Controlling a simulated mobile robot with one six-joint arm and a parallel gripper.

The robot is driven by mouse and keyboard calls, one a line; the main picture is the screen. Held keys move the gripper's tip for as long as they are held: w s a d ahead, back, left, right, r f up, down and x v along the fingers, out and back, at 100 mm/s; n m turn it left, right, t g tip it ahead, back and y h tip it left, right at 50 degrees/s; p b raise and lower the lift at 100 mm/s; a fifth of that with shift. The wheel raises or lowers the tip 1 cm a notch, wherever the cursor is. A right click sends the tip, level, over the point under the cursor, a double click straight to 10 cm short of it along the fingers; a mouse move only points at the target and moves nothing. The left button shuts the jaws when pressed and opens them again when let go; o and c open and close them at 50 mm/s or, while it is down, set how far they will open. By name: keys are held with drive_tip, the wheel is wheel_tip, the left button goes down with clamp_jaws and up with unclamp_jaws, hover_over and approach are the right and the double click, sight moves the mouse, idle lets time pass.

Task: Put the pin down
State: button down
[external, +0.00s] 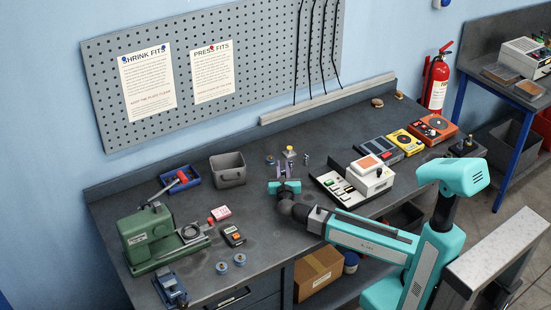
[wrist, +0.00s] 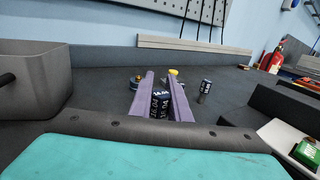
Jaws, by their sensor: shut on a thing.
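My gripper (wrist: 160,78) is shut on a dark pin (wrist: 160,104) with white lettering, which stands upright between the two purple-grey fingers in the wrist view. The pin's lower end is hidden, so I cannot tell whether it touches the bench. In the external view my gripper (external: 285,184) is low over the middle of the bench (external: 262,222). A second dark pin with a metal lower part (wrist: 205,91) stands upright to the right of the fingers. A yellow-topped piece (wrist: 173,72) shows just behind the fingertips, partly hidden.
A grey open bin (external: 229,172) stands to the left, with a blue tray (external: 181,183) beyond it. A white device with an orange top (external: 372,176) and its panel stand to the right. A green machine (external: 150,236) is at the far left. Bare bench lies in front of the bin.

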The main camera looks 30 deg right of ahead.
drive_tip(key=shift+f, duration=1.1)
drive_tip(key=shift+f, duration=0.15)
drive_tip(key=c, duration=1.7)
unclamp_jaws()
drive_tip(key=shift+o, duration=0.2)
drive_tip(key=shift+r, duration=0.2)
drive_tip(key=p+v, duration=0.1)
drive_tip(key=v, duration=0.8)
drive_tip(key=shift+s+p, duration=0.2)
drive_tip(key=shift+p, duration=0.15)
drive_tip(key=shift+w+r+p, duration=0.1)
drive_tip(key=shift+p, duration=0.35)
drive_tip(key=shift+a+p, duration=0.15)
drive_tip(key=shift+p, duration=0.45)
